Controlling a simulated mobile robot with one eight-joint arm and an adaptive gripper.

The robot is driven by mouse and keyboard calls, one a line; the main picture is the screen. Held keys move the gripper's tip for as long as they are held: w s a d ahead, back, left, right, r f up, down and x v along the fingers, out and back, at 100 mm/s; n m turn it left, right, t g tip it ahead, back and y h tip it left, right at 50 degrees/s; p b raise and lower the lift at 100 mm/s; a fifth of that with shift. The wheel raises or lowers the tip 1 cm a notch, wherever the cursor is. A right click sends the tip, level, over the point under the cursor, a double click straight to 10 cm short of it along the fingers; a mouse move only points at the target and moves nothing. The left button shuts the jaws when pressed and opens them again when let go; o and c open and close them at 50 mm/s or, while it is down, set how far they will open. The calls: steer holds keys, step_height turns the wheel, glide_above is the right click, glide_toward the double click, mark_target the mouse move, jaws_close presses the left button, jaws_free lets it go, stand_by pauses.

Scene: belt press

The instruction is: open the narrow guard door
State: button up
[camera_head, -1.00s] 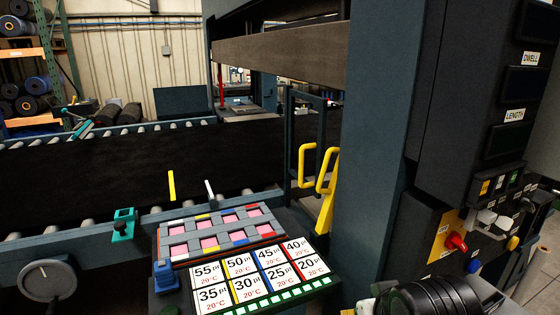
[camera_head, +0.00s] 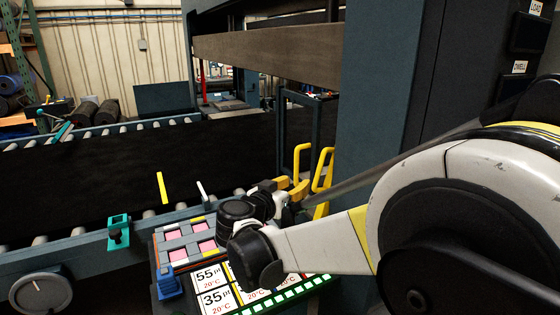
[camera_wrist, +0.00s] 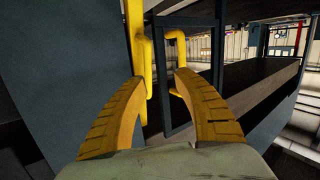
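The narrow guard door appears to be the dark upright frame (camera_head: 317,120) beside the wide blue-grey column; it stands in the wrist view (camera_wrist: 218,60) too. Two yellow loop handles show there, a left one (camera_head: 297,155) and a right one (camera_head: 331,165). I cannot tell for certain which belongs to the door. My gripper (camera_head: 296,188) is just in front of and below the handles. In the wrist view its yellow fingers (camera_wrist: 160,80) are spread. One yellow handle bar (camera_wrist: 149,65) shows between the fingertips, near the left one; contact is unclear. The other handle (camera_wrist: 181,50) shows beyond the right fingertip.
The blue-grey column (camera_head: 375,100) stands close right of the handles. A panel of labelled tiles (camera_head: 209,284) and a tray with pink pads (camera_head: 176,254) lie below my arm. A black belt (camera_head: 80,175) on rollers runs along the left.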

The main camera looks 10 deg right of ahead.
mark_target(296, 164)
steer(key=w+a+t, duration=0.2)
steer(key=w+a, duration=0.1)
steer(key=a, duration=0.1)
steer(key=shift+m+h, duration=0.3)
steer(key=shift+m, duration=0.1)
steer(key=x, duration=0.3)
steer(key=b+x, duration=0.1)
steer(key=x, duration=0.6)
steer(key=shift+d+r+b, duration=0.35)
steer(key=shift+d+b, duration=0.05)
steer(key=shift+d, duration=0.1)
jaws_close()
